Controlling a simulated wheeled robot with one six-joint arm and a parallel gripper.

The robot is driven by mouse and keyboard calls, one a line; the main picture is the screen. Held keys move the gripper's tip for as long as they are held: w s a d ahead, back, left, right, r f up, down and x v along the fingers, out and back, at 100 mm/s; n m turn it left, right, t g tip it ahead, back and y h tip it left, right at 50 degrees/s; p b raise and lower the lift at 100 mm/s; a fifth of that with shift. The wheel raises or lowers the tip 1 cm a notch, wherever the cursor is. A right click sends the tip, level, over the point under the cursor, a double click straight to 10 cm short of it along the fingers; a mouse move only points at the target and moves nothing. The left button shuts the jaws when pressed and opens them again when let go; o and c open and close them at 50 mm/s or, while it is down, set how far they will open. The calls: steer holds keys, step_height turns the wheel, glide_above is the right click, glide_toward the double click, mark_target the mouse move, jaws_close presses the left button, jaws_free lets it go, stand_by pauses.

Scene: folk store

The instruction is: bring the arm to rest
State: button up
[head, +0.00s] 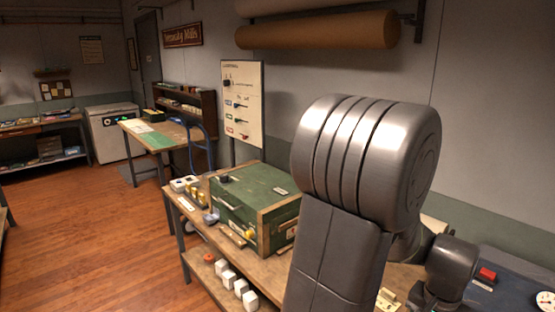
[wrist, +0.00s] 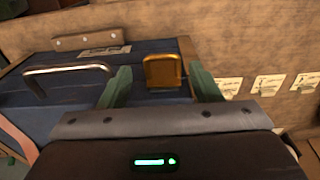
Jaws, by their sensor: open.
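My arm fills the middle and right of the head view, and its links hide much of the bench behind it. I cannot make out my gripper's fingers there. In the wrist view my gripper (wrist: 161,76) shows two green fingers spread apart. A brass latch-like piece (wrist: 163,71) appears between the fingers, beyond them. I see no contact with it, and nothing is held. The brass piece lies against a blue panelled case (wrist: 60,99) with a metal bar handle (wrist: 67,70).
A green case (head: 250,205) stands on the wooden bench beside my arm. White blocks (head: 241,287) sit on its lower shelf. A dark blue surface with a red block (head: 487,274) is at the lower right. Brown paper rolls (head: 318,34) hang above. Wooden floor (head: 90,220) at left is clear.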

step_height(320, 180, down, 8)
steer(key=shift+w+d, duration=0.2)
stand_by(0.5)
